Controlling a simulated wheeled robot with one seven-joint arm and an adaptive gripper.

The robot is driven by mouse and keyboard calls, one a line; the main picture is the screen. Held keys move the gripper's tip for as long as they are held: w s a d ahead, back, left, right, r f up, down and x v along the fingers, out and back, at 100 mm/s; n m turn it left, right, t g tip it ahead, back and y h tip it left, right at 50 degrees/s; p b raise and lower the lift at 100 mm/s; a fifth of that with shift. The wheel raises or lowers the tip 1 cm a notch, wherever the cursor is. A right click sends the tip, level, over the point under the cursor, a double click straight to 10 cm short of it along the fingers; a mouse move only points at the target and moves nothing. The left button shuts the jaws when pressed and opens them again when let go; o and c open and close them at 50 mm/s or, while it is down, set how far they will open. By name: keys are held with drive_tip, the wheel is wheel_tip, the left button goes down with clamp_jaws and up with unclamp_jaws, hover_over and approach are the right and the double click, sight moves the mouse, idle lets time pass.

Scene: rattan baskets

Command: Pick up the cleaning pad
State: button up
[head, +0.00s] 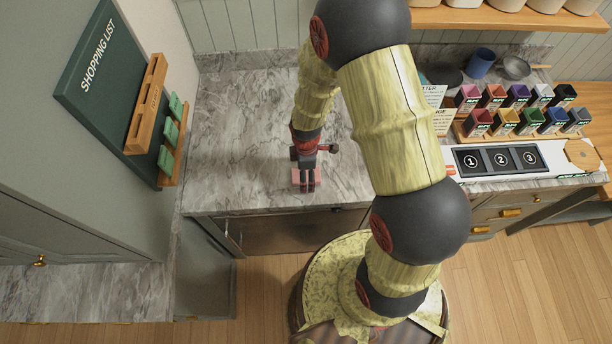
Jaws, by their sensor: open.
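A pink, flat object, which looks like the cleaning pad (296,174), lies on the grey marbled counter (240,150) near its front edge. My gripper (307,187) is over it, pointing down, with its red and dark fingers in front of part of the pad. The gripper is open. The fingers hide the middle and right part of the pad, and I cannot tell whether they touch it.
A green shopping list board (100,90) stands on the left wall. On the right are several coloured boxes (520,110), a numbered tray (500,160), a blue cup (481,63) and a small pan (515,67). The counter left of my gripper is clear.

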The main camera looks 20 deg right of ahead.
drive_tip(key=shift+c, duration=0.8)
drive_tip(key=c, duration=0.8)
drive_tip(key=shift+o, duration=0.2)
drive_tip(key=shift+w+r, duration=0.1)
drive_tip(key=shift+r, duration=0.35)
wheel_tip(320, 180, up, 3)
drive_tip(key=shift+f, duration=0.2)
drive_tip(key=s+d+r, duration=0.2)
drive_tip(key=r, duration=0.1)
drive_tip(key=s+d+r, duration=0.1)
drive_tip(key=r, duration=0.1)
drive_tip(key=shift+s+d, duration=0.15)
drive_tip(key=shift+s, duration=0.05)
drive_tip(key=s+d+r, duration=0.4)
drive_tip(key=s+d, duration=0.2)
drive_tip(key=s, duration=0.1)
drive_tip(key=shift+d+r, duration=0.2)
drive_tip(key=shift+r, duration=0.05)
